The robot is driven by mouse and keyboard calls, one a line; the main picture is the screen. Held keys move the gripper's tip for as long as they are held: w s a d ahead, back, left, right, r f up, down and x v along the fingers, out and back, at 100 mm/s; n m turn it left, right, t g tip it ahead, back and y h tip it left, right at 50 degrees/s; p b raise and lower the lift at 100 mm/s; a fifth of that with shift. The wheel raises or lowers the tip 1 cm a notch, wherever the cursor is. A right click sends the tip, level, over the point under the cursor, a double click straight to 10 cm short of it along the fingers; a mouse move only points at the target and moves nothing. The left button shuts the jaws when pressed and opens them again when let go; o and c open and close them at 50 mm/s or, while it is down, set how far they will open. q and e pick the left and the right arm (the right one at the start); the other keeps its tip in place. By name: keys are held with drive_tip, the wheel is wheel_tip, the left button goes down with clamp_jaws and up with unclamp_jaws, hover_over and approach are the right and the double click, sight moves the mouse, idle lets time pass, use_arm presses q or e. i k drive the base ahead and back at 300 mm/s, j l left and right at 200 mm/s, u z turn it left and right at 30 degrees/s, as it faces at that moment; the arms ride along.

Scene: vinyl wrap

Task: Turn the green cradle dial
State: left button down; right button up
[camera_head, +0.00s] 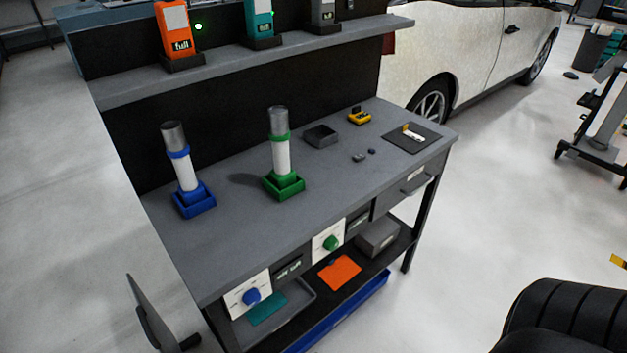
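The green dial (330,243) is a round knob on a white plate (318,250) on the front of the workbench, below the tabletop edge. The green cradle (284,187) stands on the tabletop above and left of it. A white roll (281,156) with a grey top and a green band stands upright in the cradle. I cannot read which way the dial is turned. Neither of my grippers can be made out in this view, and nothing is seen touching the dial.
A blue dial (251,296) sits further left on the bench front, below a blue cradle (194,204) with another upright roll. A lower shelf holds an orange sheet (339,273). A dark panel (150,312) stands at lower left.

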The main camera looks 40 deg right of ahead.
sight(331, 243)
drive_tip(key=z, duration=1.3)
drive_tip(key=i+j+u, duration=0.15)
drive_tip(key=u, duration=0.2)
drive_tip(key=i+j+u, duration=0.15)
drive_tip(key=j+u, duration=0.2)
